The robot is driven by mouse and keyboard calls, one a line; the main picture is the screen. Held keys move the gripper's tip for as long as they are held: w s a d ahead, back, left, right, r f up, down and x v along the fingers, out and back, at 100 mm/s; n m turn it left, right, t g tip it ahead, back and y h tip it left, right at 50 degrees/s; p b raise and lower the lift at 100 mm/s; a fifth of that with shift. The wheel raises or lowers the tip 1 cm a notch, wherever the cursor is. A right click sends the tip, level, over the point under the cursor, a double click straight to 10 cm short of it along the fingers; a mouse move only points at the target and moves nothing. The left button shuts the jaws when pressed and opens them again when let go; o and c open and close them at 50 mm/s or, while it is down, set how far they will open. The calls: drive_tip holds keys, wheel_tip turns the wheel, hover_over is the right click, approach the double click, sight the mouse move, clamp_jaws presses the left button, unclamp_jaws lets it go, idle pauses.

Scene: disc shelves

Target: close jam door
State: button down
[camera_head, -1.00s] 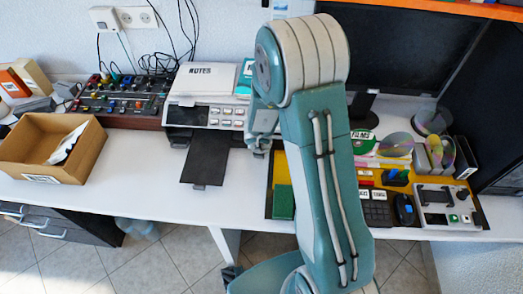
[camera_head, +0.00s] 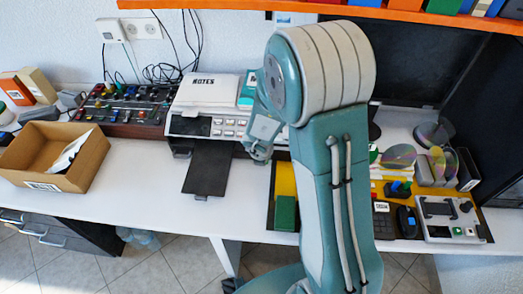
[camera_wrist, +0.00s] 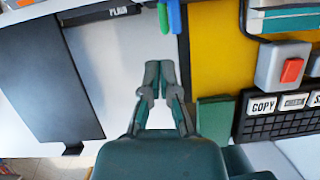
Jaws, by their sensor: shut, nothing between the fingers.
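The printer (camera_head: 205,95) stands at the back of the white desk with a sheet marked NOTES on top. A flat dark panel, which looks like its jam door (camera_head: 207,168), lies folded out from the printer's front over the desk. In the wrist view the dark panel (camera_wrist: 45,85) fills the left side. My gripper (camera_wrist: 158,72) is shut and empty over bare white desk, to the right of the panel and apart from it. In the head view my arm hides part of the desk, and the fingertips are hard to make out.
A yellow mat (camera_wrist: 215,60) with a green block (camera_head: 285,212), a keypad (camera_wrist: 280,115) and a grey device (camera_head: 452,215) lies right of the gripper. An open cardboard box (camera_head: 88,165) stands at the left. An orange shelf edge (camera_head: 300,7) crosses the top. Desk between box and panel is clear.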

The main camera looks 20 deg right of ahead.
drive_tip(key=v, duration=0.7)
drive_tip(key=shift+r, duration=0.25)
drive_tip(key=shift+s, duration=0.1)
